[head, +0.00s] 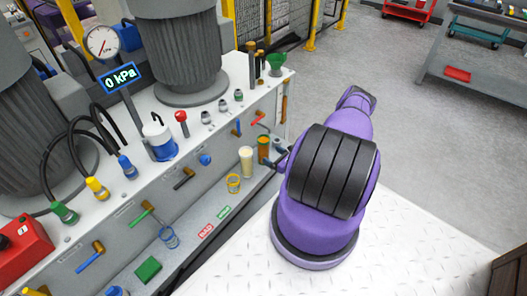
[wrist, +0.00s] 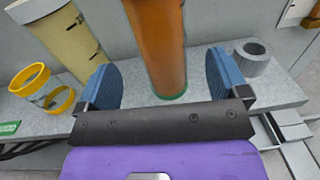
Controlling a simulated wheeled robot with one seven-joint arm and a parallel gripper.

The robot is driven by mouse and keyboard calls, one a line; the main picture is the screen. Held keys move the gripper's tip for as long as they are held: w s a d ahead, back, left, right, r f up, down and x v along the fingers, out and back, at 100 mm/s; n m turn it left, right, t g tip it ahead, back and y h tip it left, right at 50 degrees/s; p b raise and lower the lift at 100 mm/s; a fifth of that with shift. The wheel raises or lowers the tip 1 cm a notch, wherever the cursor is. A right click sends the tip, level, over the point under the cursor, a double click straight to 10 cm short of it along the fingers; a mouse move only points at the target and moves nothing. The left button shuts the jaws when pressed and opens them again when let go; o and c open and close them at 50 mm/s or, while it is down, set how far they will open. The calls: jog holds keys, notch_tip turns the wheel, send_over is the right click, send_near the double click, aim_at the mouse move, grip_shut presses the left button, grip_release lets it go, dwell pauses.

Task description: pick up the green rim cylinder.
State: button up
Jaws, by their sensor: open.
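The green rim cylinder (head: 264,150) is a tall amber-brown cylinder standing upright on the machine's lower grey shelf. In the wrist view the cylinder (wrist: 158,45) has a green rim at its foot, and its top is cut off by the frame edge. My gripper (wrist: 163,82) is open, with one blue finger pad on each side of the cylinder and a gap on both sides. In the head view my gripper (head: 279,155) is just right of the cylinder and partly hidden by my purple arm.
A cream cylinder (wrist: 62,38) and a clear yellow-rimmed cylinder (wrist: 42,88) stand left of the fingers. A short grey hollow cylinder (wrist: 251,58) stands close by the right finger. The shelf's grey back wall (wrist: 213,22) rises behind.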

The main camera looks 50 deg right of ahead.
aim_at(268, 152)
jog(key=shift+w+r, duration=0.2)
jog(key=shift+w, duration=1.3)
jog(key=shift+w+r, duration=0.15)
jog(key=shift+w, duration=1.35)
jog(key=c, duration=1.2)
